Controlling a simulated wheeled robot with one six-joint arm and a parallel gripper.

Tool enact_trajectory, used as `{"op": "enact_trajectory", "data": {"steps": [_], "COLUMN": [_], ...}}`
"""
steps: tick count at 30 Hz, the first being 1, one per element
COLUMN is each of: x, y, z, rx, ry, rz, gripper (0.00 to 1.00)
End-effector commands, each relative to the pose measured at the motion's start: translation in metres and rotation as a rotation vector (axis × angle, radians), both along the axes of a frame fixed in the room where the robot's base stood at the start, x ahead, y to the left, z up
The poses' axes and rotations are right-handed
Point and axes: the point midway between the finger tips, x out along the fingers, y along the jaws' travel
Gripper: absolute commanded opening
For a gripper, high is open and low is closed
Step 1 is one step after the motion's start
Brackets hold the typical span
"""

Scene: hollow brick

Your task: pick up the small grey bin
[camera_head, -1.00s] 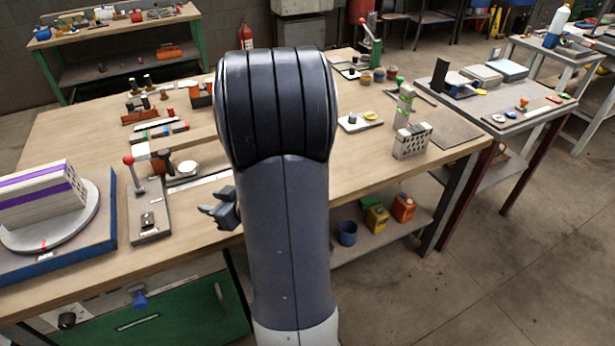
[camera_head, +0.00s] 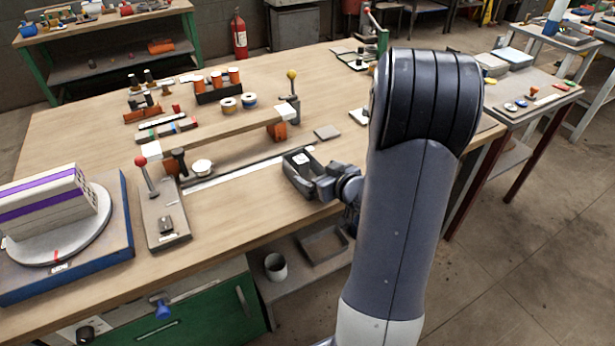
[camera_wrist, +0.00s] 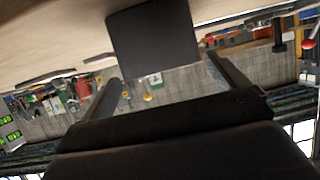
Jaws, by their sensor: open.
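The small grey bin (camera_head: 298,160) is a dark, open-topped box on the near part of the wooden bench, with a pale label inside. My gripper (camera_head: 314,184) is at its near right end, low over the bench. In the wrist view, the bin (camera_wrist: 155,42) shows as a dark square face just beyond the fingertips. My gripper (camera_wrist: 163,75) is open there, one finger on each side of the picture, with nothing held. I cannot tell whether the fingertips overlap the bin's sides or touch it.
A red-knobbed lever (camera_head: 150,180) and a turntable (camera_head: 60,240) are at left. A grey tray (camera_head: 323,246) and a cup (camera_head: 275,266) are on the shelf below.

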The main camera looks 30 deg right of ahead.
Motion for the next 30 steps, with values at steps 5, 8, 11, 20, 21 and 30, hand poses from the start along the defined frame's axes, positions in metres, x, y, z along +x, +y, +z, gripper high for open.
{"op": "enact_trajectory", "data": {"steps": [5,8,11,20,21,30], "x": [0.024,0.032,0.035,0.034,0.034,0.034], "y": [0.008,0.009,0.009,0.008,0.008,0.008], "z": [-0.015,-0.018,-0.019,-0.018,-0.018,-0.018], "rx": [0.001,0.0,0.0,0.0,0.0,0.0], "ry": [0.002,0.002,0.001,0.001,0.001,0.001], "rz": [0.002,0.002,0.001,0.0,0.0,0.0], "gripper": [0.94,0.94,0.94,0.83,0.8,0.55]}}
